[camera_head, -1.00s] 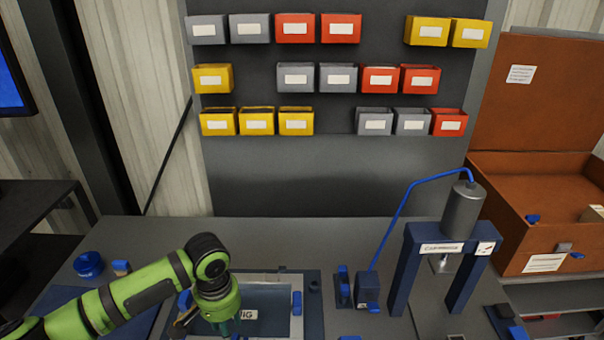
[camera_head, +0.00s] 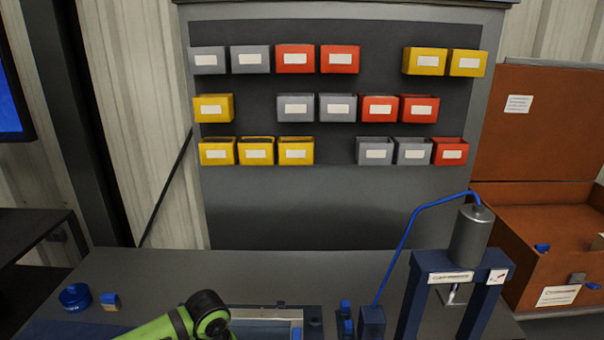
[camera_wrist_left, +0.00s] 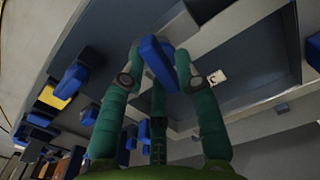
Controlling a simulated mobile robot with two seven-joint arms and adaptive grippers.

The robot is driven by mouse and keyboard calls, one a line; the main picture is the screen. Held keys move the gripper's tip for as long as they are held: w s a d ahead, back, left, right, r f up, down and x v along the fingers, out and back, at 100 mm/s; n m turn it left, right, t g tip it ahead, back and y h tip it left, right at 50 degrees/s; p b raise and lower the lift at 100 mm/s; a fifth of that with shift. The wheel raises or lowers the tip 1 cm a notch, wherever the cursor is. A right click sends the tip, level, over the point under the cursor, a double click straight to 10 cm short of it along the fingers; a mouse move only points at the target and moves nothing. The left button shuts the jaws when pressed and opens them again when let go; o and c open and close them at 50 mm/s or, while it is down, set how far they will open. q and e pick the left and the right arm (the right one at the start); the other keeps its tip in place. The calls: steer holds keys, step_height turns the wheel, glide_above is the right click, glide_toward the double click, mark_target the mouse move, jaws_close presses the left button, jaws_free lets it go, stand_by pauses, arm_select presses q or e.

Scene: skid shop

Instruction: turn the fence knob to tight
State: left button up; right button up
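In the left wrist view, a blue knob (camera_wrist_left: 158,62) stands at the edge of the jig, between the fingertips of my left gripper (camera_wrist_left: 160,65). It looks like the fence knob, but no marking on it can be read. The green fingers are spread on both sides of it, with a third finger behind. Whether any finger touches the knob is unclear. In the head view only my green arm shows at the bottom edge; the gripper is below the picture. The jig (camera_head: 262,313) is mostly cut off there. My right gripper is not in view.
A press with a dark blue frame (camera_head: 412,293) and a blue hose stands right of the jig. Blue blocks (camera_head: 372,322) stand between them. A blue round item (camera_head: 75,297) lies at the left. A brown case (camera_head: 540,270) is at the right. The bench behind the jig is clear.

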arm_select(q)
steer(key=shift+r, duration=0.1)
steer(key=shift+c, duration=1)
steer(key=shift+a, duration=0.1)
steer(key=shift+w, duration=0.1)
steer(key=shift+a+r+n+p, duration=0.15)
steer(key=shift+n+p, duration=0.25)
steer(key=shift+p, duration=0.4)
steer(key=shift+w, duration=0.1)
steer(key=o, duration=0.8)
steer(key=shift+c, duration=0.2)
steer(key=shift+o, duration=0.2)
